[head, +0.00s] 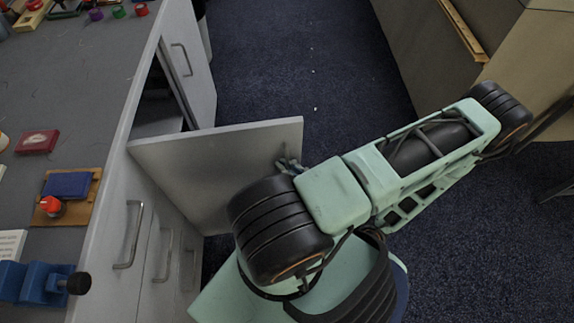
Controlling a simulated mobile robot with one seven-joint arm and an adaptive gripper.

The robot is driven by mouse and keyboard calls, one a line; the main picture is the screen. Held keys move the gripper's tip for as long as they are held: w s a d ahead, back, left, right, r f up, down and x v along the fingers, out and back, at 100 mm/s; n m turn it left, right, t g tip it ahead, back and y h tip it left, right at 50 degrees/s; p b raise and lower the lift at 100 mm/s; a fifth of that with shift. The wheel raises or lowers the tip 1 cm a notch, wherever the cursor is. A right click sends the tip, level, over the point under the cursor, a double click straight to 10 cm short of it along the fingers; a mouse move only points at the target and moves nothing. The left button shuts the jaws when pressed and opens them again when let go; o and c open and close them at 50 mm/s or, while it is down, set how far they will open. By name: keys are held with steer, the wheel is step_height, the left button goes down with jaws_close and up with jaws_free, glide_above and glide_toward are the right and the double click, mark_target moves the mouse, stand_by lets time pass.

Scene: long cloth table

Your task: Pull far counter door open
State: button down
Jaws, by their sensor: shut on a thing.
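A pale grey counter door (205,158) stands swung out from the counter front, roughly square to it. Its outer face is turned towards me, and a dark cabinet opening shows beyond it. My gripper (288,164) is at the door's free edge, shut on its handle. The fingers are small in view and partly covered by my green arm, and the handle itself is mostly hidden. A farther counter door (197,58) with an upright bar handle (182,59) is beyond the opening; I cannot tell whether it is slightly ajar.
Nearer counter fronts carry bar handles (131,236). The countertop (95,105) holds a red box (37,142), a blue block on a wooden board (82,210) and a blue vise-like tool (36,282). Dark blue carpet (290,70) is open behind the door. A brown cabinet (425,50) stands at right.

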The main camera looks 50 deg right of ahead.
steer(key=shift+s+d, duration=0.15)
steer(key=shift+s, duration=0.1)
steer(key=c, duration=2.4)
jaws_free()
steer(key=s, duration=1.2)
steer(key=shift+a, duration=0.4)
